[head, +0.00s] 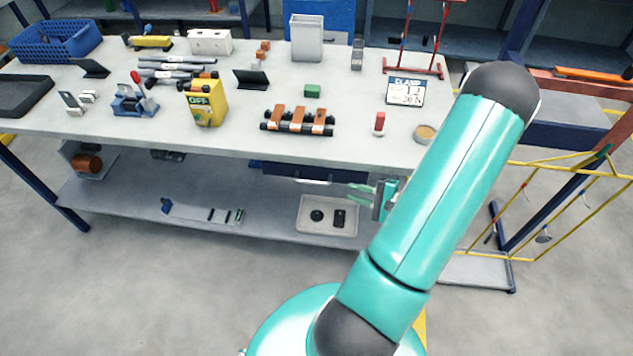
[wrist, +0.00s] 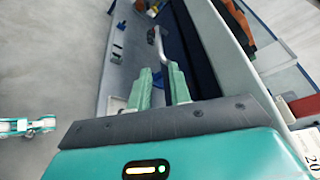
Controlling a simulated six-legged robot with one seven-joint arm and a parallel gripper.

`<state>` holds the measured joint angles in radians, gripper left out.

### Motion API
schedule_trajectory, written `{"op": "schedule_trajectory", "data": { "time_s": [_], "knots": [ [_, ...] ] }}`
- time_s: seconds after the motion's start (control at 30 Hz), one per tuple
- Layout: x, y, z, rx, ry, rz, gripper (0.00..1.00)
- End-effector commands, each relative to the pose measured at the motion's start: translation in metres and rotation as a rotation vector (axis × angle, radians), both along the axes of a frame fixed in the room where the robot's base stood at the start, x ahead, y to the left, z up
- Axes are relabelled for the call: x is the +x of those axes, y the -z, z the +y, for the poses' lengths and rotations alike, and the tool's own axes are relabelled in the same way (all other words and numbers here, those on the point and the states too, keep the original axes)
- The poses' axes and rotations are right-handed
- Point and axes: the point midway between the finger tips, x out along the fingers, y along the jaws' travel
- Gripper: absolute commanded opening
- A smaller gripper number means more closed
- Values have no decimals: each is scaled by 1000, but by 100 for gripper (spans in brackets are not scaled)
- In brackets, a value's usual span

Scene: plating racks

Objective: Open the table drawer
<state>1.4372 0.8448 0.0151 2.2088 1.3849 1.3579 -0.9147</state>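The table drawer (head: 300,171) is a dark blue box front under the worktop's front edge. Its dark face also shows in the wrist view (wrist: 200,45). A pale metal bar handle (wrist: 154,38) stands out from that face. My gripper (head: 352,192) is just below the worktop edge, at the right end of the drawer, with its fingers pointing left. In the wrist view my gripper (wrist: 159,70) has its two green fingers apart, and the near end of the handle shows between or just beyond their tips. I cannot tell whether they touch it.
The worktop (head: 230,140) above holds many items, including a yellow box (head: 206,103) and a red block (head: 379,123). A lower shelf (head: 270,228) carries a pale tray (head: 308,229) below my gripper. A yellow frame (head: 520,255) stands right. The floor in front is clear.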

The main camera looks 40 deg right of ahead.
Motion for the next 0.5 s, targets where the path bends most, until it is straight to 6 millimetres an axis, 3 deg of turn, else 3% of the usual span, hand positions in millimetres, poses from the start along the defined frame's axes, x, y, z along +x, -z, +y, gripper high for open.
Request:
{"op": "schedule_trajectory", "data": {
  "time_s": [0.5],
  "knots": [
    [92,21,32,3,-8,0,20]
  ]
}}
